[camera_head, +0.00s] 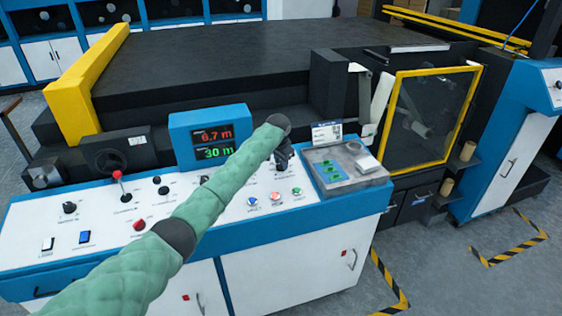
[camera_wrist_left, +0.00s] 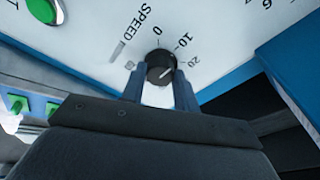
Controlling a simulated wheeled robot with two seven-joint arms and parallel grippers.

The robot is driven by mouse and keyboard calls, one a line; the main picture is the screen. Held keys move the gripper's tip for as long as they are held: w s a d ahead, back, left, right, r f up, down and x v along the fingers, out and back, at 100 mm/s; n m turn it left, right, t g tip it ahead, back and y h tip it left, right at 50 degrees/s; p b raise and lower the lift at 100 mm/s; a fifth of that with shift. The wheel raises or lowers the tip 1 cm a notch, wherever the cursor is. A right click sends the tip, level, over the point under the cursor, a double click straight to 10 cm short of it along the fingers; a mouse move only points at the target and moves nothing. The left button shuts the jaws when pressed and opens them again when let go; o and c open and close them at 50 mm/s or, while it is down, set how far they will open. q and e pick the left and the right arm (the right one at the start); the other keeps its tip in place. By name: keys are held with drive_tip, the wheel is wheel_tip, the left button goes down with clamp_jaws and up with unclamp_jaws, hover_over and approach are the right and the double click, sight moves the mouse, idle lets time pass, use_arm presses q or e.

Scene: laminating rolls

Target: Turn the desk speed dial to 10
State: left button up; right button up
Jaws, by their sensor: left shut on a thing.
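The speed dial (camera_wrist_left: 160,62) is a small black knob on the white desk panel. In the left wrist view the word SPEED and the marks 0, 10 and 20 are printed around it. My left gripper (camera_wrist_left: 158,84) is shut on the dial, with one blue-grey finger on each side. Which mark the dial points to is not clear. In the head view my left arm reaches across the desk and the left gripper (camera_head: 283,158) covers most of the dial. My right gripper is not in view.
The control desk (camera_head: 110,215) carries a red-knobbed lever (camera_head: 118,177), a red button (camera_head: 139,225) and several other knobs. A blue display (camera_head: 210,135) reads 6.7 m and 30 m. A grey box with green buttons (camera_head: 335,175) stands right of the gripper.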

use_arm(q)
drive_tip(key=shift+r, duration=0.1)
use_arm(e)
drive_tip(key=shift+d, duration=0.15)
use_arm(q)
drive_tip(key=o, duration=0.9)
drive_tip(key=shift+o, duration=0.4)
drive_tip(key=shift+d, duration=0.1)
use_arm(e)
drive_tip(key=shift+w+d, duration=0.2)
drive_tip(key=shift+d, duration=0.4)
use_arm(q)
drive_tip(key=shift+r, duration=0.2)
drive_tip(key=b+v, duration=0.3)
drive_tip(key=v, duration=0.4)
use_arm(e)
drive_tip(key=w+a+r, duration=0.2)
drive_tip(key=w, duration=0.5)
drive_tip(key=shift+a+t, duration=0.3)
use_arm(q)
drive_tip(key=shift+s, duration=0.1)
